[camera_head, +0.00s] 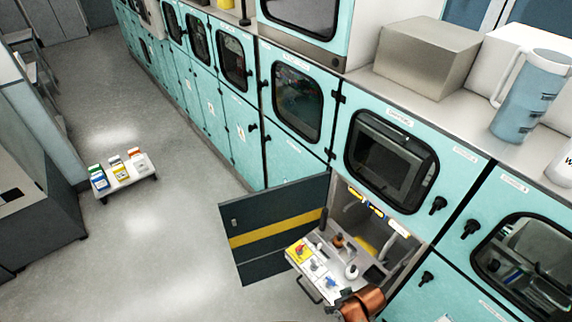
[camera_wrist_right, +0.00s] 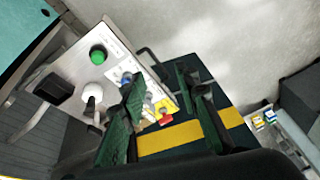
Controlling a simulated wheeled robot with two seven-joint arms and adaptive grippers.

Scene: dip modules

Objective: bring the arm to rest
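My right gripper (camera_wrist_right: 160,96) is open in the right wrist view, its two dark fingers apart with nothing held between them. Beyond the fingers is a pulled-out control panel (camera_wrist_right: 75,52). It carries a green button (camera_wrist_right: 97,54), a white knob (camera_wrist_right: 92,88), a blue control (camera_wrist_right: 127,79) and a red-and-yellow switch (camera_wrist_right: 164,113). I cannot tell the gripper's exact height over the panel. In the head view, a copper-coloured part, apparently of my right arm, covers the near right of the panel (camera_head: 303,262). My left gripper is in neither view.
A dark cabinet door (camera_head: 277,258) with a yellow stripe stands open left of the panel. A wire handle (camera_head: 308,290) sticks out of the panel's front. Teal cabinets (camera_head: 238,135) line the wall. A low cart (camera_head: 125,180) holds several small boxes. The floor between is clear.

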